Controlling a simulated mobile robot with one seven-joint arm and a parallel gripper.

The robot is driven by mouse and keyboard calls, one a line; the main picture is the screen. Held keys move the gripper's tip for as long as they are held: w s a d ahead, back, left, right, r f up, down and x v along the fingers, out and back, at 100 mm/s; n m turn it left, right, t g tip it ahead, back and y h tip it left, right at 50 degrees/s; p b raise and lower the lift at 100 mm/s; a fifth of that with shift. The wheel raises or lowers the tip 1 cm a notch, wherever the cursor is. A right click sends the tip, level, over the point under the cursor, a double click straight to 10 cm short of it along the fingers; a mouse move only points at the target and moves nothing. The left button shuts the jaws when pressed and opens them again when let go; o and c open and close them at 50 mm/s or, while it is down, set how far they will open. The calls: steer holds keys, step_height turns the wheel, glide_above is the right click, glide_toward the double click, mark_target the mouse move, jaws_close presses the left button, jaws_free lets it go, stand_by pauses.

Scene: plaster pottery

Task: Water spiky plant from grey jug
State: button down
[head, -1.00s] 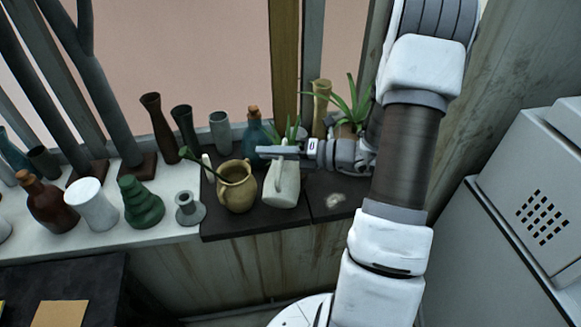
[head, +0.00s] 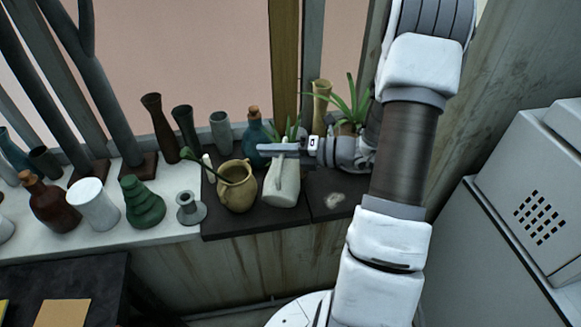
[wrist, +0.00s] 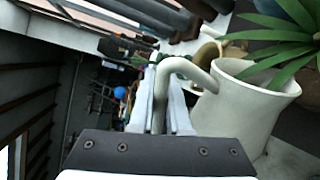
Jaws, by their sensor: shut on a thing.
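The grey jug (head: 284,188), pale and almost white, stands upright on the dark part of the ledge. My gripper (head: 272,151) is shut on its handle at the upper part. In the wrist view my gripper (wrist: 163,72) has the curved handle between its fingers, with the jug body (wrist: 240,112) to the right. A spiky plant (head: 352,99) with long green leaves stands at the back right, its pot partly hidden by my arm. Smaller spiky green leaves (head: 293,128) show behind the jug. Spiky leaves (wrist: 278,38) also show beside the jug's mouth in the wrist view.
A tan pot (head: 237,188) stands close on the jug's left. A blue bottle (head: 254,133) and a tall tan vase (head: 320,103) stand behind. Several vases crowd the white ledge (head: 158,233) at left. Bare dark ledge (head: 325,208) lies right of the jug. A grey cabinet (head: 500,225) is at right.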

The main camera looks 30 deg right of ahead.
mark_target(277, 175)
steer(key=shift+r, duration=0.1)
steer(key=shift+f+b, duration=0.35)
steer(key=shift+b, duration=0.2)
steer(key=s+a+n+b, duration=0.1)
steer(key=s+a+f+n+b, duration=0.1)
steer(key=s+n+b, duration=0.1)
steer(key=shift+a+f+t, duration=0.1)
steer(key=shift+f+t, duration=0.05)
steer(key=shift+t, duration=0.25)
steer(key=shift+s+a+n+b, duration=0.2)
steer(key=shift+s+n+b, duration=0.05)
steer(key=shift+n+b, duration=0.4)
steer(key=shift+s+a, duration=0.1)
steer(key=shift+s+a+n+t+b, duration=0.2)
steer(key=shift+s+n+t+b, duration=0.15)
steer(key=shift+n+b, duration=0.2)
steer(key=shift+s+a+n, duration=0.15)
steer(key=shift+n, duration=0.15)
steer(key=shift+h+b, duration=0.3)
steer(key=shift+b, duration=0.05)
